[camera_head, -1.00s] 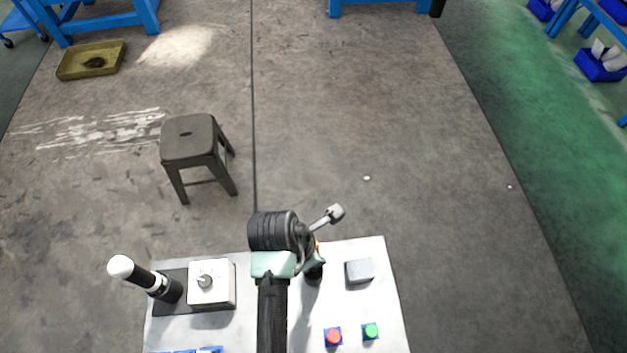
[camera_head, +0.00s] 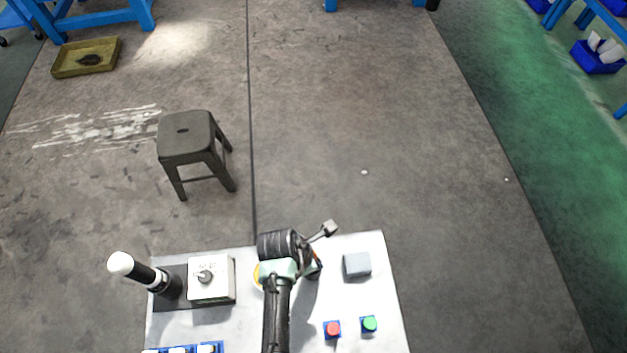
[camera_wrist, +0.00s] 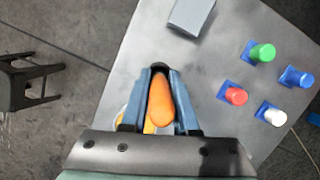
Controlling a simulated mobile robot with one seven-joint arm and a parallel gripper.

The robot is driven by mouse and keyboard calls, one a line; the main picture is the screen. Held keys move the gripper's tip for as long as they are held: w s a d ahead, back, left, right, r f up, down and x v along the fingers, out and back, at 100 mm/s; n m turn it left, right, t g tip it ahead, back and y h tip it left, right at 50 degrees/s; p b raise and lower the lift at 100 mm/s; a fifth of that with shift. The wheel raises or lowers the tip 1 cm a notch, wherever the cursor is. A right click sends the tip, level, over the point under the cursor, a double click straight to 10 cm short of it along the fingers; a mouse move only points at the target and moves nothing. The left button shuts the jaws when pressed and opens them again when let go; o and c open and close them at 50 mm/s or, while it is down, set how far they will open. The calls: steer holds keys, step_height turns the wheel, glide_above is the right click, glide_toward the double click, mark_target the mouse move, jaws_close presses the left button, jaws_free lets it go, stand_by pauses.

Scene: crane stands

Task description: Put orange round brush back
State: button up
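The orange round brush (camera_wrist: 160,103) lies lengthwise between the two blue-grey fingers of my gripper (camera_wrist: 160,88) in the wrist view. The fingers press in on both sides of its orange body, and its far end is dark. In the head view my gripper (camera_head: 313,267) is over the middle of the metal console top, mostly behind my arm. Only a small orange patch of the brush shows there. I cannot tell the brush's height above the plate. A yellow round thing (camera_wrist: 124,116) is partly hidden under my gripper; it also shows beside my arm in the head view (camera_head: 257,275).
The grey console plate (camera_head: 350,295) carries a grey block (camera_head: 357,265), a red button (camera_head: 332,328), a green button (camera_head: 369,324), a white switch box (camera_head: 209,279) and a black-and-white joystick (camera_head: 140,272). A dark stool (camera_head: 186,135) stands on the floor beyond.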

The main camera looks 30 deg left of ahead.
steer(key=o, duration=0.4)
steer(key=shift+f, duration=0.1)
steer(key=shift+s, duration=0.1)
steer(key=v, duration=1.2)
